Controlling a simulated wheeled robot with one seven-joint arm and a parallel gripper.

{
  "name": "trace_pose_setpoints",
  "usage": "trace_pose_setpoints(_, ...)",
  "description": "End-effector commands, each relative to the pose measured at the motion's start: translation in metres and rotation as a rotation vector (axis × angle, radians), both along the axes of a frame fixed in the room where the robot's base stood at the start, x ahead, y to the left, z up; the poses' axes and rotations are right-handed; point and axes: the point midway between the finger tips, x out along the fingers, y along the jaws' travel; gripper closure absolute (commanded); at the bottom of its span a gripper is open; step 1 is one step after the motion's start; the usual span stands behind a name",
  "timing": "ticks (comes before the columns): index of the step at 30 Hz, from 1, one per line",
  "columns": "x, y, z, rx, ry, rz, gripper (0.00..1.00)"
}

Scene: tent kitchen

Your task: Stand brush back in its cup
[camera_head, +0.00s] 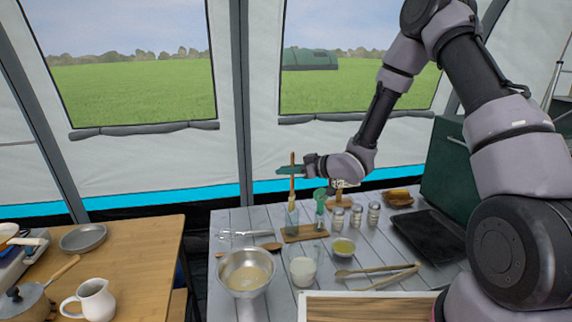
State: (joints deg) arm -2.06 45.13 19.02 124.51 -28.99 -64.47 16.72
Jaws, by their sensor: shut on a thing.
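My gripper (287,170) is shut on the brush (292,186), with its fingers pointing left. The brush has a slim wooden handle and hangs upright, with its pale head down. A clear glass cup (292,220) stands on a small wooden board (300,237) directly below. The brush head is at the cup's mouth in this view; I cannot tell whether it is inside or just above the rim. The cup's walls are faint against the table.
A green-headed utensil (320,197) stands just right of the cup. Several small jars (356,215) stand further right. A whisk (243,233), wooden spoon (262,247) and metal bowl (246,284) lie left and in front. A white-filled glass (302,270) stands in front.

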Motion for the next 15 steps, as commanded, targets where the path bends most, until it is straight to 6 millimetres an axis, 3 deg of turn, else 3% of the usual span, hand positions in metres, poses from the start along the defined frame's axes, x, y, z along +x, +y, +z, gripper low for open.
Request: trace_pose_setpoints(15,0.000,0.000,-0.040,0.001,0.002,-0.001,1.00)
